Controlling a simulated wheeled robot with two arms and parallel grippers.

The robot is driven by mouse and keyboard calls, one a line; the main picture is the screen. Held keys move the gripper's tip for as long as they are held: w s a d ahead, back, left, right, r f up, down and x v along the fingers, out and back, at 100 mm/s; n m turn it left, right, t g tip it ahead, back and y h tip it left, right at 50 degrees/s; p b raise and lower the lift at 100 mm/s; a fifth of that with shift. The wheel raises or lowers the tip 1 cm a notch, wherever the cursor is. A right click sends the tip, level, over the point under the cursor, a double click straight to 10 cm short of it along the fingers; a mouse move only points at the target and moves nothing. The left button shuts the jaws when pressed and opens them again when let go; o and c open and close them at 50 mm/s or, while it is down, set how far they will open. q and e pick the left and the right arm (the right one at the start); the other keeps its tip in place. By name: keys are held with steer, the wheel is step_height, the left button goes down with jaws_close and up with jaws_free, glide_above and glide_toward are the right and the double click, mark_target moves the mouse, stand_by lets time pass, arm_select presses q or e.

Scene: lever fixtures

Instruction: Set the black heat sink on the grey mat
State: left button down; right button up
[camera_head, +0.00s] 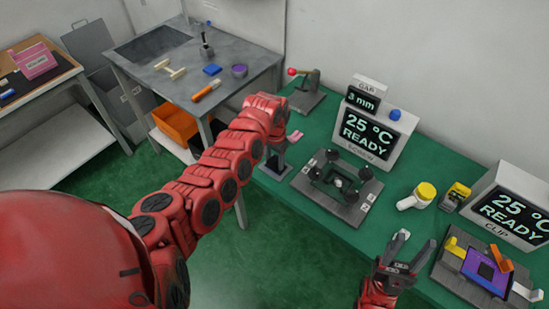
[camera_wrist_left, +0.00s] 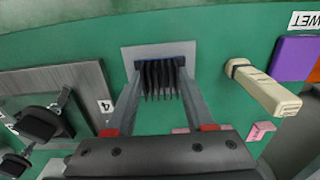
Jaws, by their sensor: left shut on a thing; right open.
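The black heat sink (camera_wrist_left: 160,80) with its fins is held between the two fingers of my left gripper (camera_wrist_left: 160,68) in the left wrist view. A small grey mat (camera_wrist_left: 130,52) lies under and just beyond it on the green bench. I cannot tell whether the heat sink touches the mat. In the head view my left gripper (camera_head: 274,158) is over the mat (camera_head: 271,172), left of the lever fixture; the arm hides part of this. My right gripper (camera_head: 412,250) is open and empty over the front of the bench.
The grey fixture (camera_head: 362,210) with black clamps is close to the right of the mat. A beige-handled tool (camera_wrist_left: 265,88) and a pink block (camera_wrist_left: 260,131) lie beside the mat. Behind stand a red-knobbed lever press (camera_head: 307,93) and a "25 °C READY" display (camera_head: 370,132).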

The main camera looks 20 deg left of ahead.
arm_select(q)
steer(key=shift+f, duration=0.2)
steer(key=shift+c, duration=1.3)
jaws_free()
steer(key=shift+r, duration=0.15)
